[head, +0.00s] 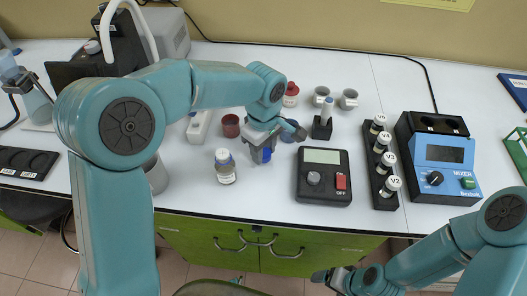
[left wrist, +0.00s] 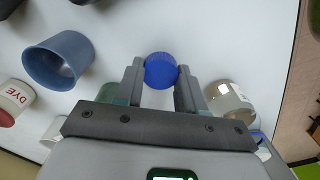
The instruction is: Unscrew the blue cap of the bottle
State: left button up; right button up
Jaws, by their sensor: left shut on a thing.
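My left gripper (head: 263,150) is shut on the blue cap (head: 262,156) above the table. In the left wrist view the round blue cap (left wrist: 160,71) sits between the two fingertips. The small bottle with a label (head: 225,168) stands upright on the table, left of the gripper in the head view. It is apart from the cap, and its top is pale with no blue cap on it. It also shows at the right in the left wrist view (left wrist: 231,103). My right gripper (head: 333,278) is low in the head view, off the table's front edge; its jaws are too unclear to judge.
A red-brown cup (head: 231,126), a blue cup (left wrist: 57,62) and a red-capped bottle (head: 290,98) stand near the gripper.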

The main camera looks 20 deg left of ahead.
pick_arm(q)
jog(key=shift+a+f, duration=0.1)
jog(key=shift+f, duration=0.6)
jog(key=o, duration=0.7)
jog(key=shift+f, duration=0.2)
jog(key=o, duration=0.5)
jog(key=shift+c, duration=0.2)
jog(key=shift+r, duration=0.1)
